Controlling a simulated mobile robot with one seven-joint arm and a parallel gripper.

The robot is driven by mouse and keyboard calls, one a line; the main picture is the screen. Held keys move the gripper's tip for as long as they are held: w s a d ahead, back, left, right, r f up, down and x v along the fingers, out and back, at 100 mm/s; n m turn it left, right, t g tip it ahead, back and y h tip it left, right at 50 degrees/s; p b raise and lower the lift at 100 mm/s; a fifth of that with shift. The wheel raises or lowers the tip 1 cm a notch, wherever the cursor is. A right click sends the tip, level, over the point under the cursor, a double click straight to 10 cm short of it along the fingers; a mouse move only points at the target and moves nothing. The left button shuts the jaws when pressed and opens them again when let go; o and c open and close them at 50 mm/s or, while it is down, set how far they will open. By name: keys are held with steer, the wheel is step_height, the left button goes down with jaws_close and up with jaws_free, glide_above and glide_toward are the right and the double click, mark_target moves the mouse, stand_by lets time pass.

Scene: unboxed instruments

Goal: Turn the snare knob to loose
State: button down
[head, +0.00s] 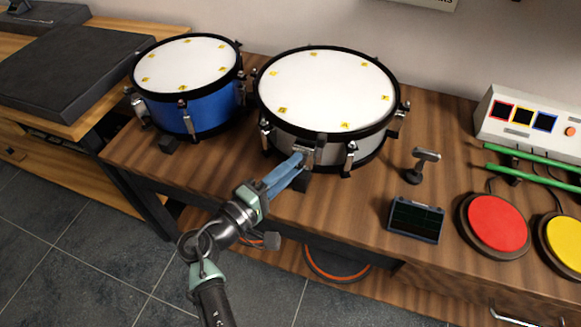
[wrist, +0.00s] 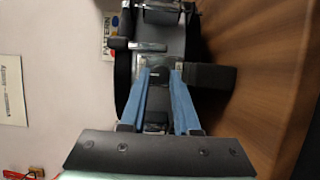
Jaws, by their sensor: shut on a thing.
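The snare drum (head: 328,88) has a white head, black hoops and a grey shell, and stands on the wooden bench. A metal fitting (head: 311,151) sits on the front of its shell, with a black-tipped lever (wrist: 120,44) beside it in the wrist view. My gripper (head: 300,160) reaches this fitting from the front. In the wrist view its blue fingers (wrist: 160,68) are shut on the small dark snare knob (wrist: 156,73). The fingers partly hide the knob, and I cannot read its setting.
A blue drum (head: 189,80) stands close to the left. To the right are a small dark stand (head: 424,165), a black box (head: 415,220), red (head: 496,224) and yellow (head: 565,243) pads, and green sticks (head: 535,175).

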steer(key=c, duration=0.6)
jaws_free()
steer(key=shift+c, duration=0.2)
steer(key=v, duration=1.3)
steer(key=shift+p, duration=0.3)
